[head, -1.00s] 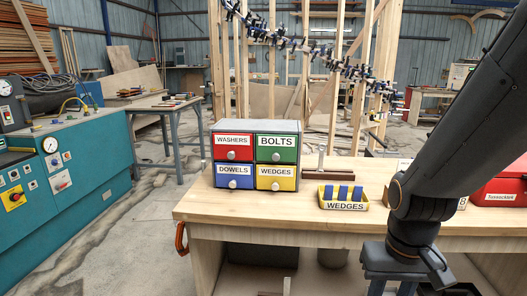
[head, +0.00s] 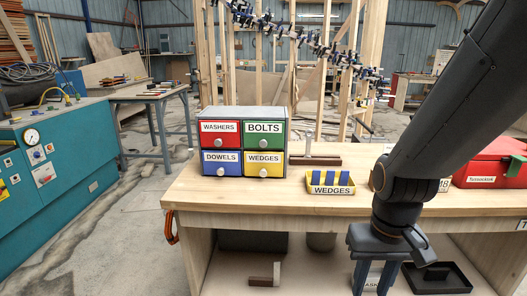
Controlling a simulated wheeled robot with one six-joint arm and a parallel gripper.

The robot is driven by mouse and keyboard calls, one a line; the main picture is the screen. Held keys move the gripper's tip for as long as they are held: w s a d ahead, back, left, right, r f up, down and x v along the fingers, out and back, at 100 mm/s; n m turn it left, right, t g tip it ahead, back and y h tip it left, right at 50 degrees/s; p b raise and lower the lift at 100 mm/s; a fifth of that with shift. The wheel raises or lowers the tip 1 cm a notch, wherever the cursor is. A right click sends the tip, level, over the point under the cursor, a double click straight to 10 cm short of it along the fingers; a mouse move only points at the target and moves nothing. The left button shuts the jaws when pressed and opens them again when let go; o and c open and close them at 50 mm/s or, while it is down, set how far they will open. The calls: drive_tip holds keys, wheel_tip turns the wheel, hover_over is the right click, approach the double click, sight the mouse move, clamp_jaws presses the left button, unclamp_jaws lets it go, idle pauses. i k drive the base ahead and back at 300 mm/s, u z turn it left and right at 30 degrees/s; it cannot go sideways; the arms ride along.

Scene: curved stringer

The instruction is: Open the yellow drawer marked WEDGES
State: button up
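The yellow drawer marked WEDGES (head: 280,170) is at the lower right of a small four-drawer cabinet (head: 243,113) on the workbench. It is shut, its front flush with the others, and its round pale knob (head: 263,173) shows below the label. My gripper (head: 374,285) points down at the lower right, in front of the bench edge and well apart from the drawer. Its two fingers stand apart with a gap between them, and nothing shows held. The fingertips are near the bottom of the picture.
Red WASHERS (head: 221,141), green BOLTS (head: 264,141) and blue DOWELS (head: 221,169) drawers are shut. A yellow tray marked WEDGES (head: 331,190) holds blue wedges right of the cabinet. A red toolbox (head: 490,168) stands farther right. The bench top (head: 230,195) before the cabinet is clear.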

sight(262, 164)
drive_tip(key=k, duration=0.5)
drive_tip(key=u, duration=1.5)
drive_tip(key=i, duration=1.2)
drive_tip(key=z, duration=2.55)
